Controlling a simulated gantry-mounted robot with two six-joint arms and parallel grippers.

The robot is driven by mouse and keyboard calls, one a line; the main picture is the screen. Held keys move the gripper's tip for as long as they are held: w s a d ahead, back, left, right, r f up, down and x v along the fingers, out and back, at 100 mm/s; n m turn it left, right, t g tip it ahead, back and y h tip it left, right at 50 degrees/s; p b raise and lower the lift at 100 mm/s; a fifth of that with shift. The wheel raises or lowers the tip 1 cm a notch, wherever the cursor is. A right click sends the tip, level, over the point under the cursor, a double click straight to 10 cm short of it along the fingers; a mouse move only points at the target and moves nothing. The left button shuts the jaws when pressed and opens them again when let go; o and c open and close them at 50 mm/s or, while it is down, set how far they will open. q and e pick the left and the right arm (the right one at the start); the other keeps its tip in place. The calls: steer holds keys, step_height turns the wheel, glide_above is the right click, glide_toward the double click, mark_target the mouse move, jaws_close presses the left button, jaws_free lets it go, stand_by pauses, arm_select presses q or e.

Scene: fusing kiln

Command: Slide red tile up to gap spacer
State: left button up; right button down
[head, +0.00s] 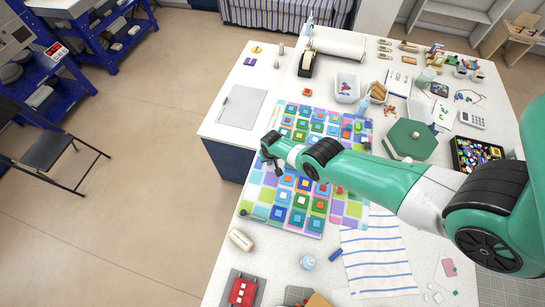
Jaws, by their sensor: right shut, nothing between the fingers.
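My right arm reaches in from the right, and my right gripper (272,166) hangs over the left part of the patterned sheet of colored squares (262,195). Its small fingers are shut and hold nothing. Several squares on the sheet look red or orange, and I cannot tell which one is the red tile. A red piece (242,291) also lies on a dark plate at the bottom, apart from the gripper. I cannot pick out the gap spacer at this size. My forearm hides part of the sheet. My left gripper is not in view.
A grey panel (241,106) lies at the table's left edge. A green hexagonal block (409,140) and a tray of colored bits (478,155) are at the right. A striped cloth (376,260) lies in front. A beige block (241,239) sits near the left edge.

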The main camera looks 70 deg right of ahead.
steer(key=shift+f+b, duration=0.4)
steer(key=shift+f, duration=0.05)
steer(key=shift+r, duration=0.25)
stand_by(0.3)
steer(key=shift+w+d+b, duration=0.1)
steer(key=shift+d+b, duration=0.35)
steer(key=shift+d, duration=0.45)
stand_by(1.0)
steer(key=shift+a, duration=0.15)
stand_by(0.4)
steer(key=shift+w+f+b, duration=0.1)
steer(key=shift+w+b, duration=0.15)
steer(key=shift+b, duration=0.05)
steer(key=shift+w, duration=0.25)
steer(key=shift+d+b, duration=0.3)
steer(key=shift+b, duration=0.1)
stand_by(0.4)
steer(key=shift+a, duration=0.15)
